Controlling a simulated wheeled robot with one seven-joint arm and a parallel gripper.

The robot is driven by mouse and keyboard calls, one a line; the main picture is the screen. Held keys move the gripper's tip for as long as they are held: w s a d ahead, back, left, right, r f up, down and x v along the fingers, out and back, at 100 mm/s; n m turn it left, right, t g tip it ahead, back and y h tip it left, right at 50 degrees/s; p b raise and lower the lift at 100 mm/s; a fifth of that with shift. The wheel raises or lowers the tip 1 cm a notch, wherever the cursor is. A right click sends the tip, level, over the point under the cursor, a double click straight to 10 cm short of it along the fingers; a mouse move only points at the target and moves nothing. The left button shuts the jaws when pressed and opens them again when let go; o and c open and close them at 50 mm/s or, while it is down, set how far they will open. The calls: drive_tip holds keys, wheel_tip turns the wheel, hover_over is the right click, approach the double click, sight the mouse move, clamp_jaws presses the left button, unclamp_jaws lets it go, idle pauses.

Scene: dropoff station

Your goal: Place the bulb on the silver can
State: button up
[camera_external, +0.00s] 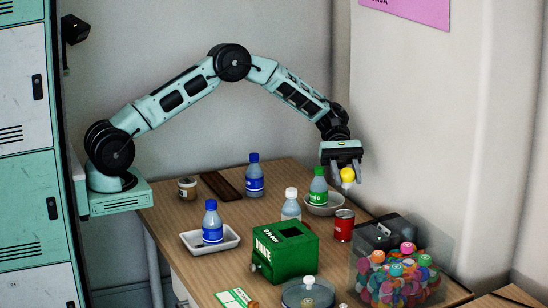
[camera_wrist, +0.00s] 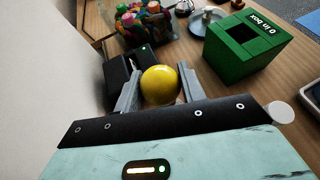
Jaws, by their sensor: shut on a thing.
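A yellow bulb (camera_external: 347,175) is held between the fingers of my gripper (camera_external: 347,166), well above the table at its right side. In the wrist view the round yellow bulb (camera_wrist: 160,85) sits between the two grey fingers, which touch its sides. The bulb hangs above the area near a red can (camera_external: 344,226) with a pale metal top, standing on the table below. No plainly silver can shows in either view; I cannot tell whether the red can is the one named.
A green box (camera_external: 284,252), a clear bin of colourful pieces (camera_external: 396,278), a black box (camera_external: 378,231) and a round dish (camera_external: 308,297) stand at the front right. Bottles include a green-capped one (camera_external: 318,186) in a bowl (camera_external: 322,208). A white tray (camera_external: 225,244) holds a blue-capped bottle (camera_external: 212,222).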

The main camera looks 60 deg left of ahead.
sight(346, 192)
drive_tip(key=shift+f, duration=2.55)
drive_tip(key=shift+f, duration=0.15)
drive_tip(key=o, duration=0.8)
drive_tip(key=shift+a+r, duration=0.15)
drive_tip(key=shift+r, duration=0.05)
drive_tip(key=v, duration=1.1)
drive_tip(key=shift+a+b, duration=0.35)
